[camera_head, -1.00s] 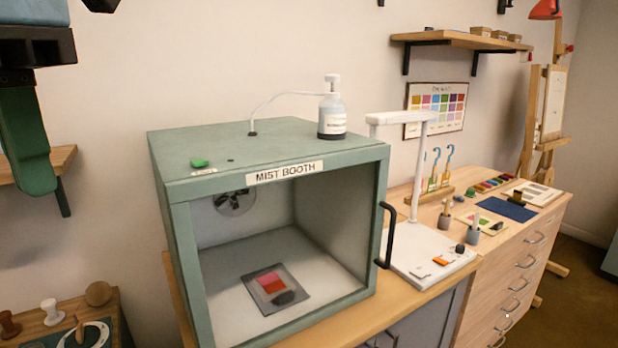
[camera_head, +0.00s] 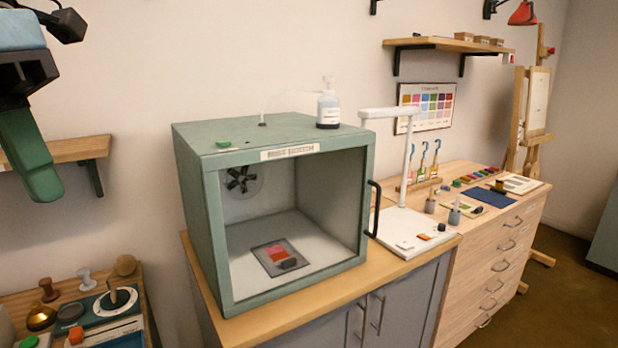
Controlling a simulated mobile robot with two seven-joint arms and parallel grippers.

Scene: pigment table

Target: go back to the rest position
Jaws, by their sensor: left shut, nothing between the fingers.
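My left gripper (camera_head: 38,185) hangs at the top left of the head view, with a dark body and green fingers pointing down. Its fingers are together and hold nothing. It is in the air in front of the wall and a small wooden shelf, to the left of the mist booth (camera_head: 215,218) and apart from it. My right gripper is out of view.
The open-fronted booth holds a grey plate with red patches (camera_head: 272,256). A bottle (camera_head: 328,108) stands on its top. Stampers and a tray (camera_head: 130,270) sit at lower left. A white lamp stand (camera_head: 410,160) and a drawer bench (camera_head: 500,240) stand right.

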